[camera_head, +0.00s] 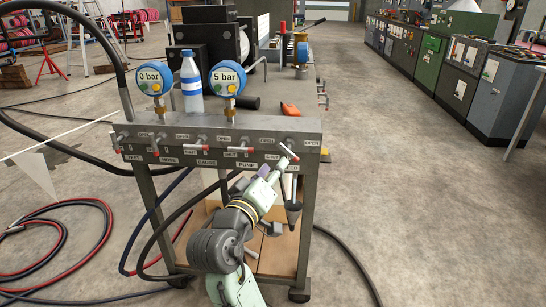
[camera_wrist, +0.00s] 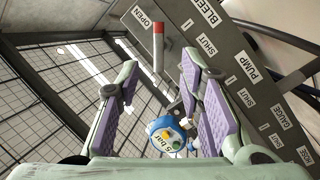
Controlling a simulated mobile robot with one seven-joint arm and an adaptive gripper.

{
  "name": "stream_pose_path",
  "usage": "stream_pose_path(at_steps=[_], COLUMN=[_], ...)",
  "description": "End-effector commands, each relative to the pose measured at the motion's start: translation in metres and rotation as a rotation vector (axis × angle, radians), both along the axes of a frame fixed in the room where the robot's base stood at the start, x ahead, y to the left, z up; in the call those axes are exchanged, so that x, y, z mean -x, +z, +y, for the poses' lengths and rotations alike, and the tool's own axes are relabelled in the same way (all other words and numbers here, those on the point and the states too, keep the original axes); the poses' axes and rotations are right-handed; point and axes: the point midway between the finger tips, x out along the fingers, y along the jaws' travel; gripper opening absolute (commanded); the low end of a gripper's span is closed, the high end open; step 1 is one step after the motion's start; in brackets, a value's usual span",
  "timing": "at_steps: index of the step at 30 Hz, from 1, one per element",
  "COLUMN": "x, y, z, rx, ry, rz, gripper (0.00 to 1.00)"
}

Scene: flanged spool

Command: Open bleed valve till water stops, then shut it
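The bleed valve lever (camera_wrist: 158,47), metal with a red tip, shows in the wrist view beside the OPEN label (camera_wrist: 148,20). In the head view the lever (camera_head: 290,152) is at the panel's right end, slanted. My gripper (camera_wrist: 160,72) is open, its purple-padded fingers on either side of the lever in the picture. I cannot tell whether they touch it. In the head view my gripper (camera_head: 281,164) is right at the lever. The left gauge (camera_head: 151,79) reads 0 bar and the right gauge (camera_head: 227,78) reads 5 bar. I cannot make out any water flow.
Several other red-tipped levers line the grey valve panel (camera_head: 215,128) to the left. A dark funnel (camera_head: 292,208) hangs below the bleed end. A water bottle (camera_head: 191,82) and an orange object (camera_head: 290,109) stand behind the panel. Hoses (camera_head: 75,240) lie on the floor left. The right floor is clear.

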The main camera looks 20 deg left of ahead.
Motion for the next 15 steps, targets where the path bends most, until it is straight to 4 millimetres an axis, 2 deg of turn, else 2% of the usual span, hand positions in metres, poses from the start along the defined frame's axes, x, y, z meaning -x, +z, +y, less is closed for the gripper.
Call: stream_pose_path(at_steps=[9,15], x=[-0.061,-0.085], y=[0.002,0.001], z=[-0.001,-0.001], rx=[0.002,0.001], ry=[-0.001,0.001], rz=[0.001,0.001], gripper=[0.34,0.34])
